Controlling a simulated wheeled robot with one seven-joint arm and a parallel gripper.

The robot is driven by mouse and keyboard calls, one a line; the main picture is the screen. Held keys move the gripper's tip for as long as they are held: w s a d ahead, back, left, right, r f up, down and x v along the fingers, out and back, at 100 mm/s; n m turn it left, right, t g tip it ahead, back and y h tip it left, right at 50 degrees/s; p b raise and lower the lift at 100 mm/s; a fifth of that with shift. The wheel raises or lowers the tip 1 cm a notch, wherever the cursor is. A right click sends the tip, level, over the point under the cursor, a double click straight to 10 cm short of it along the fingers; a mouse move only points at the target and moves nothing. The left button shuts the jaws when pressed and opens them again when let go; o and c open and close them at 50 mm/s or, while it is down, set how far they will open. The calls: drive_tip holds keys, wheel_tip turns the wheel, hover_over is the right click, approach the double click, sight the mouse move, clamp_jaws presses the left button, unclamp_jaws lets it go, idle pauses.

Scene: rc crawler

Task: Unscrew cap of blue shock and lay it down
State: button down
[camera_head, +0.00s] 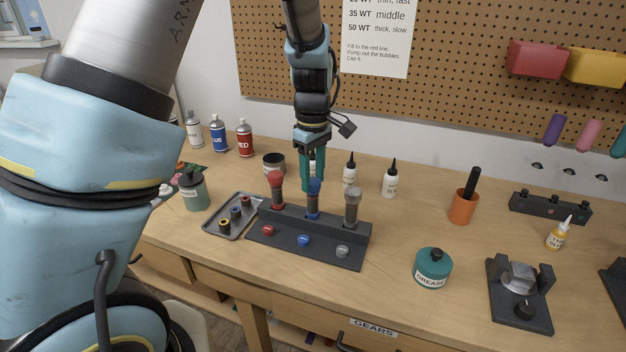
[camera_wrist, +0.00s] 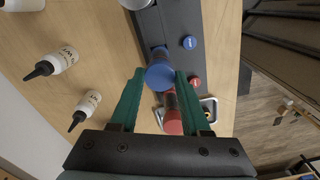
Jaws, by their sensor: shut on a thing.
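The blue shock (camera_head: 312,207) stands upright in the middle of a dark stand (camera_head: 350,234), between a red-capped shock (camera_head: 276,188) and a grey-capped shock (camera_head: 352,205). My gripper (camera_head: 314,186) points straight down over it, with its green fingers on either side of the blue cap (camera_wrist: 160,75). The fingers are shut on the cap. The fingers partly hide the cap in the head view. I cannot tell whether the cap is still seated on the shock body. The red cap (camera_wrist: 172,122) shows close by in the wrist view.
A grey tray (camera_head: 213,231) with small coloured rings lies left of the stand. White bottles (camera_head: 390,181) stand behind. A teal jar (camera_head: 432,268) and an orange cup (camera_head: 463,207) are to the right. Bare tabletop lies right of the stand.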

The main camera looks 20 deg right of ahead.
sight(313, 181)
drive_tip(key=shift+n, duration=0.4)
drive_tip(key=shift+c, duration=1.4)
unclamp_jaws()
drive_tip(key=shift+r, duration=0.1)
drive_tip(key=shift+r, duration=2.4)
